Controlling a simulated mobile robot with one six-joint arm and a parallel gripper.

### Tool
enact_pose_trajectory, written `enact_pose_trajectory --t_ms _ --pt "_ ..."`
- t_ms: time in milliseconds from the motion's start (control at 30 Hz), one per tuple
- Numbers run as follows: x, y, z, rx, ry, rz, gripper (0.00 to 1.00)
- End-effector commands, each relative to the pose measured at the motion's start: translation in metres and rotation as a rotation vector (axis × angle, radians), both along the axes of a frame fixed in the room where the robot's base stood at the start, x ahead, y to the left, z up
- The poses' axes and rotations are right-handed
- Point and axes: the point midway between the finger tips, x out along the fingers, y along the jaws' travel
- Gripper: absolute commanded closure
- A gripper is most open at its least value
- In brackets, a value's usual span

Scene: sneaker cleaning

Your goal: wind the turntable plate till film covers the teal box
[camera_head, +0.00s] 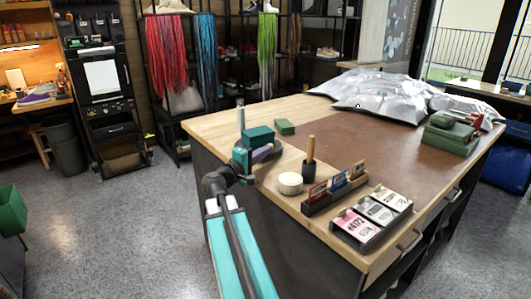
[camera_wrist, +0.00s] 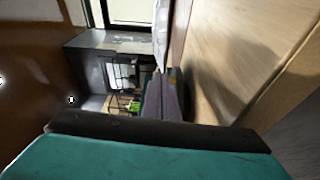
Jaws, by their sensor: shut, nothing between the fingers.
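A dark teal box (camera_head: 258,134) is near the left edge of the workbench in the head view, just behind my gripper. Its lower part is hidden, and I see no film on its visible faces. A slim grey upright post (camera_head: 240,116) stands at its left; I cannot tell if it carries film. I cannot make out the turntable plate. My gripper (camera_head: 275,150) is shut and empty in front of the box; I cannot tell if it touches anything. Its grey-purple fingers (camera_wrist: 160,82) show in the wrist view, where I cannot identify the box.
A green block (camera_head: 285,127) lies behind the box. A round white tin (camera_head: 290,184), a wooden-handled tool (camera_head: 310,151) in a dark holder, a card rack (camera_head: 337,193) and a labelled tray (camera_head: 372,221) stand to the right. Silvery bags (camera_head: 375,98) lie at the back.

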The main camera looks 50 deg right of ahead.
Motion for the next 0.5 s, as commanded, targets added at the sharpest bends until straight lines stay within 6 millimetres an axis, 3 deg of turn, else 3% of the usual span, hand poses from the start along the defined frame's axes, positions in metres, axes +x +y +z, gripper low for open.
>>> enact_pose_trajectory --t_ms 500 --pt "-0.001 0.010 0.000 0.000 0.000 0.001 1.00"
